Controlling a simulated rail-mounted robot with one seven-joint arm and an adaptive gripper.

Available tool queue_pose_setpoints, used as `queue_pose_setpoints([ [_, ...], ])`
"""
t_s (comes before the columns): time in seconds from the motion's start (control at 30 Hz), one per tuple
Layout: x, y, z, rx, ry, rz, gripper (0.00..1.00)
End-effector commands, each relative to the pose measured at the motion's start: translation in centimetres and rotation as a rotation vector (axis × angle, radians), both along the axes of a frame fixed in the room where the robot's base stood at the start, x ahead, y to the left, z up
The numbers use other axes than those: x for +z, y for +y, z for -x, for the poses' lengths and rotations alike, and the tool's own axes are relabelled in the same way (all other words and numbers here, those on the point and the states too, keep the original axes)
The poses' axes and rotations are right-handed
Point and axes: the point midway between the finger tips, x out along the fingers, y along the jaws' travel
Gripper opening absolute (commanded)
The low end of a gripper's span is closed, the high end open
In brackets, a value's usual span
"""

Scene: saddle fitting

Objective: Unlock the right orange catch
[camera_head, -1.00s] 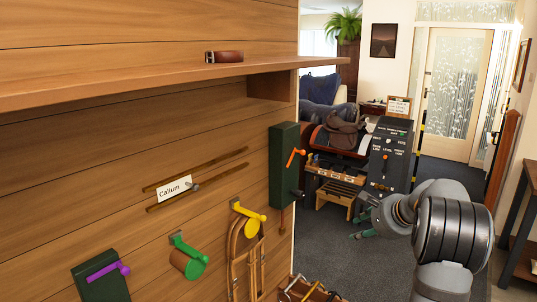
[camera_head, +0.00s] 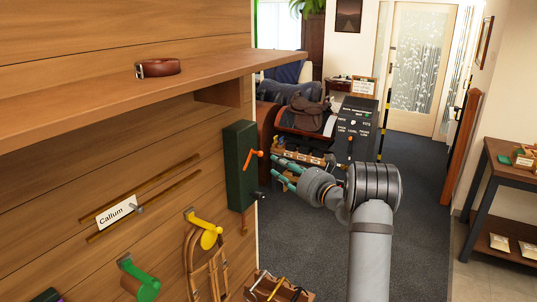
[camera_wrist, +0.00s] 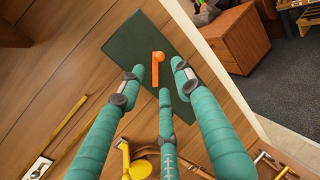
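The orange catch (camera_head: 252,157) is a small lever on the upper part of a tall dark green box (camera_head: 237,185) fixed to the wooden wall. In the wrist view, the catch (camera_wrist: 156,68) stands nearly upright in the picture, with its round knob end at the top. My gripper (camera_head: 279,171) has teal fingers, spread apart and empty. It is to the right of the box in the head view, fingers pointing at it. In the wrist view, my fingers (camera_wrist: 155,84) reach toward the box (camera_wrist: 146,45) around the catch in the picture. I see no clear contact.
A shelf (camera_head: 160,92) with a brown strap (camera_head: 157,68) juts out above. Grey floor (camera_head: 419,220) is open at right.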

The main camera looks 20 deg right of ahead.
Motion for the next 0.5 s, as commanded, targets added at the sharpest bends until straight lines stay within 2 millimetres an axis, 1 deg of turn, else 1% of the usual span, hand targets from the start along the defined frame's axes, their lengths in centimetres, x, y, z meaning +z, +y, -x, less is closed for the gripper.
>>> queue_pose_setpoints([
  [0.03,0.3,0.2,-0.6,0.002,0.002,-0.001,0.34],
  [0.17,0.5,0.8,-2.9,0.004,0.004,0.001,0.34],
  [0.3,0.5,1.3,-5.5,0.003,0.004,0.004,0.34],
  [0.4,0.4,1.7,-7.1,0.004,0.004,0.004,0.34],
  [0.5,0.3,1.7,-8.2,0.002,0.003,0.004,0.34],
])
